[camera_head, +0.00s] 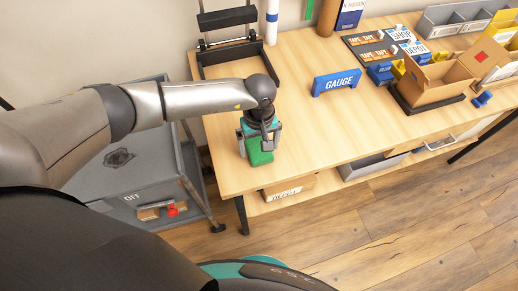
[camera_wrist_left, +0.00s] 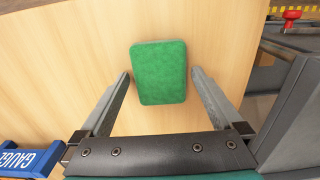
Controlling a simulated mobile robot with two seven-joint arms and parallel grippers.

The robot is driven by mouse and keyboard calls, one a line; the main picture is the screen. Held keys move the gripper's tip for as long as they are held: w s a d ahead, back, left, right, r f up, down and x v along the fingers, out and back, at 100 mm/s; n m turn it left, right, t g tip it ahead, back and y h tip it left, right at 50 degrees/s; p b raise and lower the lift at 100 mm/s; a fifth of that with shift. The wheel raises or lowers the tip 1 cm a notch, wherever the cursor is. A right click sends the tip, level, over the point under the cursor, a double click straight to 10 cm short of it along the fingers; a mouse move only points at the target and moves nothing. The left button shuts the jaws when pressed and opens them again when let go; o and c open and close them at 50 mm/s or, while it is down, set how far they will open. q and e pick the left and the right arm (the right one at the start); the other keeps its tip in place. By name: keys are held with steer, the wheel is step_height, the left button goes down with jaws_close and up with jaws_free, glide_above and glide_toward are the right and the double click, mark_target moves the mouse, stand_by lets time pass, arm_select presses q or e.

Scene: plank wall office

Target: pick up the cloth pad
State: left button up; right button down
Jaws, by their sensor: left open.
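The cloth pad (camera_head: 260,157) is green with rounded corners and lies flat on the wooden table (camera_head: 300,130) near its left front corner. In the left wrist view the pad (camera_wrist_left: 159,72) lies at the upper middle, between the fingertips. My left gripper (camera_head: 259,150) is above the pad, pointing down, and hides part of it in the head view. In the left wrist view my left gripper (camera_wrist_left: 160,75) is open, with one finger on either side of the pad and a gap on both sides. My right gripper is not seen.
A blue GAUGE sign (camera_head: 336,83) stands right of the gripper. An open cardboard box (camera_head: 435,82) and a label board (camera_head: 385,50) are farther right. A black frame (camera_head: 232,55) stands behind. A grey cart (camera_head: 130,165) is left of the table. The table right of the pad is clear.

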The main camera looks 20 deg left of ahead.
mark_target(259, 148)
arm_select(q)
steer(key=c, duration=1.2)
steer(key=shift+r, duration=0.1)
step_height(259, 148, up, 20)
steer(key=shift+f+p, duration=0.1)
steer(key=shift+p, duration=0.75)
